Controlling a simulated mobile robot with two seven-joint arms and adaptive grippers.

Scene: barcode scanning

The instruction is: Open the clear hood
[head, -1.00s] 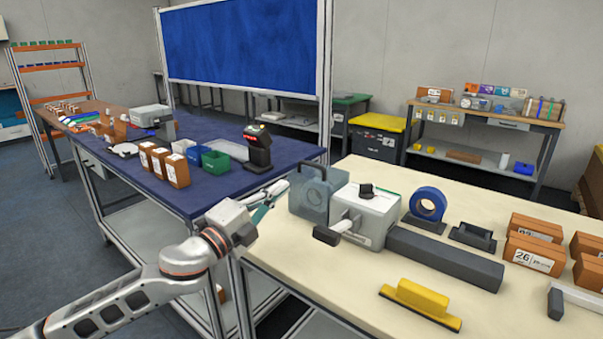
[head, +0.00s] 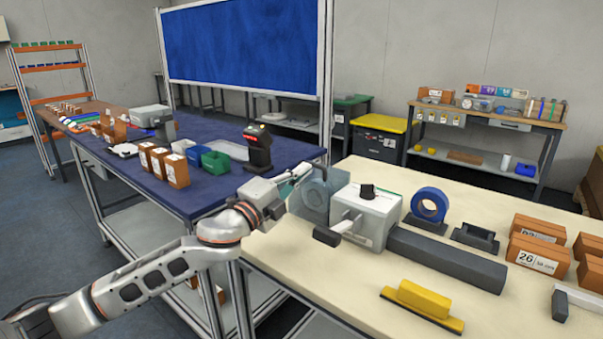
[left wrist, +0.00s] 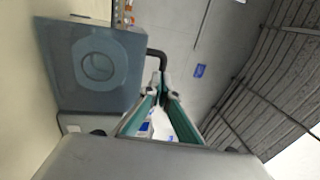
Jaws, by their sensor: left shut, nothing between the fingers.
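The clear hood (head: 313,204) is a translucent blue-grey box at the left end of a white machine (head: 366,215) on the cream table. In the left wrist view the hood (left wrist: 92,68) fills the upper left, with a round ring on its face. A dark bent handle (left wrist: 158,56) sticks out from its side. My left gripper (head: 304,172) is shut and empty, with its tips beside the upper left of the hood. In the left wrist view its fingertips (left wrist: 162,88) are close to the handle's bend; I cannot tell whether they touch. My right gripper is out of view.
A dark lever (head: 327,236) juts from the machine's front. A long grey bar (head: 446,260), blue tape roll (head: 429,205), yellow-topped block (head: 423,300) and brown boxes (head: 538,256) lie to the right. The cream table's front left (head: 290,262) is clear.

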